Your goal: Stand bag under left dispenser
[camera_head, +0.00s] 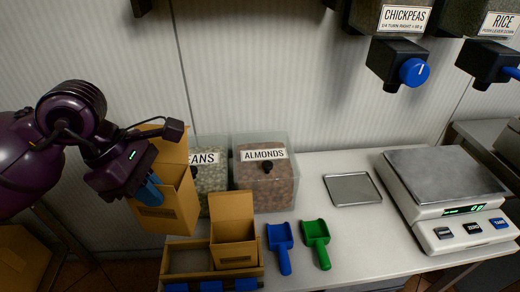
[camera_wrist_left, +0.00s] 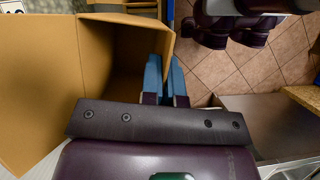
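My left gripper (camera_head: 150,188) is shut on the rim wall of an open brown bag (camera_head: 172,208) and holds it up at the left, in front of the beans bin. In the left wrist view the blue fingers (camera_wrist_left: 166,75) pinch the wall of the brown bag (camera_wrist_left: 40,80), whose open mouth shows. The left dispenser (camera_head: 398,62), labelled chickpeas with a blue knob, hangs on the wall at upper right. A metal tray (camera_head: 352,188) lies empty on the counter, left of the scale. My right gripper is not in view.
A second brown bag (camera_head: 233,232) stands in a wooden box (camera_head: 190,262). Blue (camera_head: 281,243) and green (camera_head: 317,243) scoops lie beside it. Beans (camera_head: 211,178) and almonds (camera_head: 264,180) bins stand behind. A scale (camera_head: 440,180) and rice dispenser (camera_head: 488,62) are at right.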

